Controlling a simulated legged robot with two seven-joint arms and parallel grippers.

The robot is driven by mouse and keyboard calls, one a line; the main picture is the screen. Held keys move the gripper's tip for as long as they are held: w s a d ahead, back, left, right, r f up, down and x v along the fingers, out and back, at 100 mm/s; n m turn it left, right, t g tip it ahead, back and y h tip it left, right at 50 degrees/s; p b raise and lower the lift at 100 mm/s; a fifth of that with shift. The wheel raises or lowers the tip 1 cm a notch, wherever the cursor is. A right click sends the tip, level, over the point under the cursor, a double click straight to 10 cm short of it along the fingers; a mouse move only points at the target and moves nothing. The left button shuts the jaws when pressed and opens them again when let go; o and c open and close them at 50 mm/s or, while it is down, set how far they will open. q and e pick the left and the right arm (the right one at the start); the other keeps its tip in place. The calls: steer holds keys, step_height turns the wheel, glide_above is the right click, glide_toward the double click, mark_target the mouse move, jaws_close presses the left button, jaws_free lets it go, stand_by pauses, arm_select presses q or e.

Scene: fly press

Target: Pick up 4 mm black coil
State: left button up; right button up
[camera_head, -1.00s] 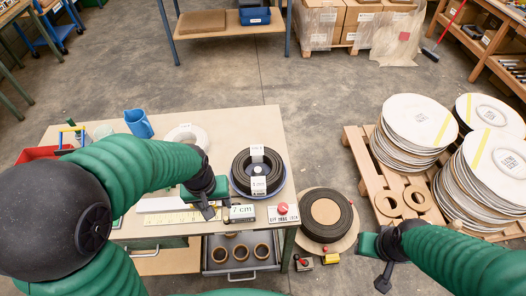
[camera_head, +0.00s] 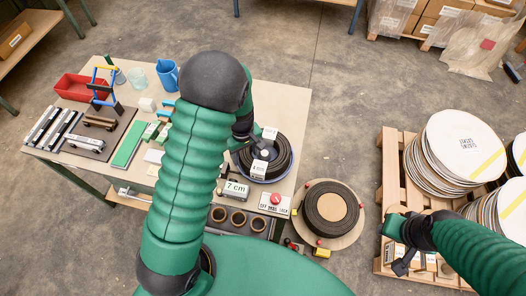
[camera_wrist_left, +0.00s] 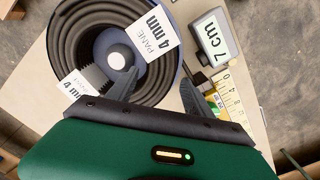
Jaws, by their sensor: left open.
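The 4 mm black coil (camera_head: 286,157) lies on a blue round holder at the right end of the workbench. In the left wrist view the coil (camera_wrist_left: 50,38) fills the upper left, with white tags reading 4 mm on it. My left gripper (camera_head: 254,150) is at the coil's left side, open. In the left wrist view one finger of the left gripper (camera_wrist_left: 160,88) lies over the coil and the other is beside it, near the 7 cm display. My right gripper (camera_head: 402,262) is by the pallet at the lower right; its jaw state is unclear.
The 7 cm display (camera_head: 236,189) and a panel with a red button (camera_head: 275,199) stand in front of the coil. A second coil (camera_head: 331,207) lies right of the bench. White discs (camera_head: 460,145) are stacked on a pallet. A red tray (camera_head: 82,87) stands left.

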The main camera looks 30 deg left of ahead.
arm_select(q)
steer(key=shift+d+f, duration=0.15)
steer(key=shift+f, duration=0.7)
steer(key=shift+d+f, duration=0.35)
steer(key=shift+d, duration=0.05)
steer(key=shift+d+r, duration=0.1)
steer(key=shift+c, duration=0.4)
steer(key=shift+a, duration=0.4)
steer(key=c, duration=1)
steer(key=shift+c, duration=1.1)
steer(key=shift+d, duration=0.15)
jaws_close()
